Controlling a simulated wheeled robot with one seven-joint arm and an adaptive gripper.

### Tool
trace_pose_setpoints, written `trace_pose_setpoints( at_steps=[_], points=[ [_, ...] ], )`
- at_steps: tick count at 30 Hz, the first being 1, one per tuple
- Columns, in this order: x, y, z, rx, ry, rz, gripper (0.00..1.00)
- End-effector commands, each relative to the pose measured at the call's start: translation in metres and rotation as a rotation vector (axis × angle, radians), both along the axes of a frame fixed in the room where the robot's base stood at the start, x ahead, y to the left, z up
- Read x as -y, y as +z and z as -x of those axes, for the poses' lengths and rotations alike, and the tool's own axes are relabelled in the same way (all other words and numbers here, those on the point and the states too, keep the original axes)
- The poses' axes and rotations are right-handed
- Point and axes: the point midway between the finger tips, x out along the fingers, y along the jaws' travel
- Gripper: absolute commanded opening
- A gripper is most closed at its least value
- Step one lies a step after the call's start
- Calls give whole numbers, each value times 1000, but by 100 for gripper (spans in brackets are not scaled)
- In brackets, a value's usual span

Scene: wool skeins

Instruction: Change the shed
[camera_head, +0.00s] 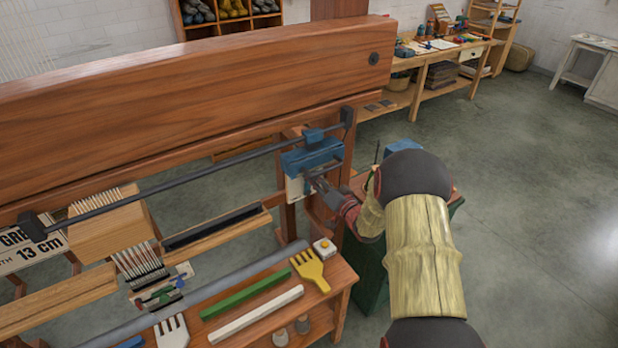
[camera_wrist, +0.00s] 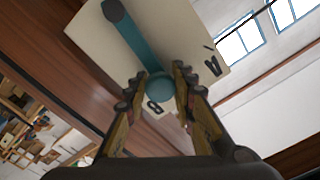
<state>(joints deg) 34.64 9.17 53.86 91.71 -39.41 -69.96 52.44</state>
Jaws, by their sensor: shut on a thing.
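The loom's shed lever is a teal bar (camera_wrist: 135,42) ending in a round teal knob (camera_wrist: 159,86). It is mounted on a pale plate (camera_wrist: 185,35) marked with a letter A and, close by the knob, another mark that looks like 0 or B. My gripper (camera_wrist: 164,90) is closed around the knob, one finger on each side. In the head view, the plate (camera_head: 296,188) hangs under a blue block (camera_head: 312,155) at the right end of the loom, and my gripper (camera_head: 322,190) reaches it from the right. The lever is mostly hidden there.
A large wooden beam (camera_head: 190,75) and a dark rod (camera_head: 190,185) span the loom. A bench (camera_head: 325,295) at the front holds a yellow comb (camera_head: 310,270) and green and white sticks. A green box stands below my arm. Open floor (camera_head: 530,200) lies to the right.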

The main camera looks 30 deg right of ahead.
Motion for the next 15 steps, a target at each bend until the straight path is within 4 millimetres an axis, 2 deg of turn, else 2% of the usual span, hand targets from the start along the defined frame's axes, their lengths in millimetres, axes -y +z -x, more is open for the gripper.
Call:
trace_pose_setpoints(
  at_steps=[6,15],
  points=[
    [18,-4,0,-8,-2,-179,0],
    [32,-9,-1,-12,-2,-342,0]
  ],
)
